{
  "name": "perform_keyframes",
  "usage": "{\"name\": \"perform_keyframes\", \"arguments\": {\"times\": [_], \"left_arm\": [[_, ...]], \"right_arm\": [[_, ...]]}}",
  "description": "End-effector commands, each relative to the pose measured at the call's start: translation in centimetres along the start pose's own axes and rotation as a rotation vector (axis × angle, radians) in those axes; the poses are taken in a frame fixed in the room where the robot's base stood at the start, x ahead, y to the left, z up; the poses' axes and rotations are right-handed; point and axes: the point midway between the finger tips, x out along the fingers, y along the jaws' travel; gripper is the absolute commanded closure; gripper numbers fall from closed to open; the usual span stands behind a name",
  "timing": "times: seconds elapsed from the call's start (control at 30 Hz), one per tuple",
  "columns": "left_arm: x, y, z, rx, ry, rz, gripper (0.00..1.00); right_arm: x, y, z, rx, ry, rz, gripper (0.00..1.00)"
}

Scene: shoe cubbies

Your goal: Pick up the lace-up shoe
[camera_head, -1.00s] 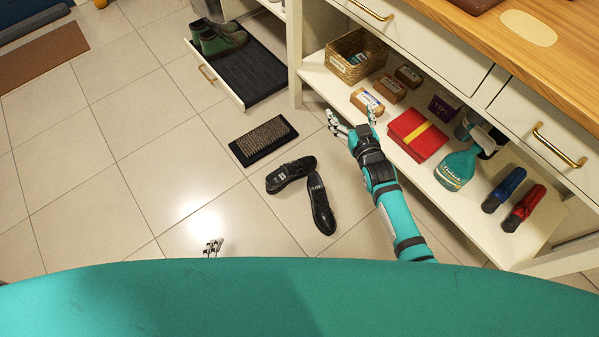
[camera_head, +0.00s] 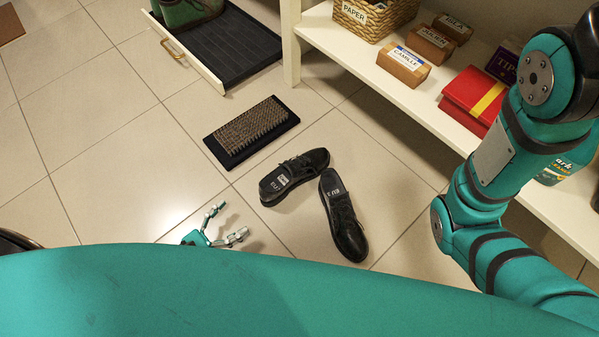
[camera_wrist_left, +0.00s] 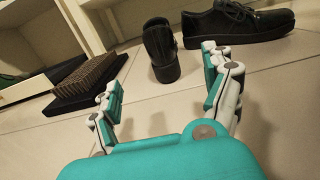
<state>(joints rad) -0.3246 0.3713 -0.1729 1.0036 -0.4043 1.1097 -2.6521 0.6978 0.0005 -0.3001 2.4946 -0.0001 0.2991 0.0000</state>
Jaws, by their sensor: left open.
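Two black lace-up shoes lie on the tiled floor. The labels inside are too small to read fully. My left gripper (camera_head: 232,219) is open and empty, to the left of and below the left shoe, touching neither. In the left wrist view the left shoe (camera_wrist_left: 160,50) shows heel-first beyond the open fingers, and the right shoe (camera_wrist_left: 238,22) shows side-on. My right gripper is outside the picture.
A bristled boot brush mat (camera_head: 252,130) lies above the shoes. A pulled-out tray (camera_head: 225,50) with green boots stands at upper left. The low shelf (camera_head: 395,95) holds a basket (camera_head: 372,14), labelled blocks and a red box (camera_head: 470,95).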

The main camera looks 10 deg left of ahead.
Motion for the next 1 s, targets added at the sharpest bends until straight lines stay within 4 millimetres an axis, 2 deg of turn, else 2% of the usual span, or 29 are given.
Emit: {"name": "perform_keyframes", "arguments": {"times": [0.03,0.17,0.53,0.8,1.0], "left_arm": [[0.3,-0.1,-0.2,0.011,-0.005,-0.005,0.17],[2.3,0.0,0.0,0.016,-0.010,-0.006,0.17],[10.1,-0.1,-0.1,0.013,-0.007,-0.005,0.17],[12.5,0.0,0.0,0.011,-0.004,-0.003,0.17],[15.3,0.1,-0.2,0.013,-0.007,-0.005,0.17]], "right_arm": [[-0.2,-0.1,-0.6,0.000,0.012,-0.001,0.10],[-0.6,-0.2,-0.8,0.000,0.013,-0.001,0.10],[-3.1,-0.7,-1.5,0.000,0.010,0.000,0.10],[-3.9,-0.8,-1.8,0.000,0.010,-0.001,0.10],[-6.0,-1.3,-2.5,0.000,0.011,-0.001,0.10]]}}
